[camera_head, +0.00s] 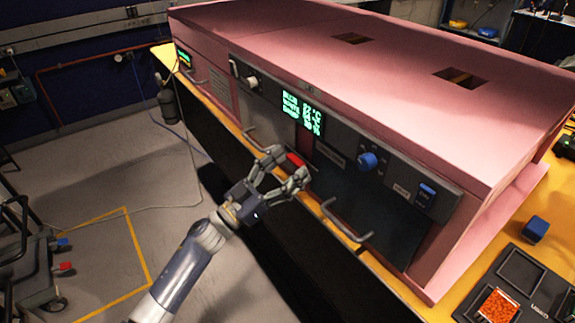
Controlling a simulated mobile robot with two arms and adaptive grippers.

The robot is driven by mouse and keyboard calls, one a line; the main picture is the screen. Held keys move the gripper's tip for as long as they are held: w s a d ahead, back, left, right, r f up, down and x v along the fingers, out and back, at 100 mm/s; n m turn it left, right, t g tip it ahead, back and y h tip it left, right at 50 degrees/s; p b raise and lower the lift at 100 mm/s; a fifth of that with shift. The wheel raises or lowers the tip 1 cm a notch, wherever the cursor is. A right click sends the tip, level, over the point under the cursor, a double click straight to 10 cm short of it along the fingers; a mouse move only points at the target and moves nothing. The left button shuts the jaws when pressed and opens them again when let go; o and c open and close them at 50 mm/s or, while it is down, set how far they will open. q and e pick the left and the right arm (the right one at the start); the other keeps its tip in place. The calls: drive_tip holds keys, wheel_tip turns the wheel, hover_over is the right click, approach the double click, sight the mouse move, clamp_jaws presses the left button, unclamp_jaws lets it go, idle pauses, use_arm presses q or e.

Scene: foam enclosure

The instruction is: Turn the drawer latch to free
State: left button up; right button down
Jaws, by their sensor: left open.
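My left gripper (289,165) reaches in from the bottom left to the front of the pink foam enclosure (350,72). Its fingers are apart. A small red part (296,159) on the front panel shows between the fingertips; it may be the drawer latch, but I cannot tell its turn or whether the fingers touch it. A drawer handle (262,143) lies just left of the fingers, and another curved handle (345,222) is at the lower right. My right gripper is not in view.
A blue knob (368,161) and a blue switch (427,193) sit right of the gripper. A green-lit display (303,112) is above it. A blue block (535,229) and a black tray (527,283) lie on the yellow bench at right.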

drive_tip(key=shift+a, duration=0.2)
use_arm(q)
drive_tip(key=c, duration=1)
drive_tip(key=shift+c, duration=0.2)
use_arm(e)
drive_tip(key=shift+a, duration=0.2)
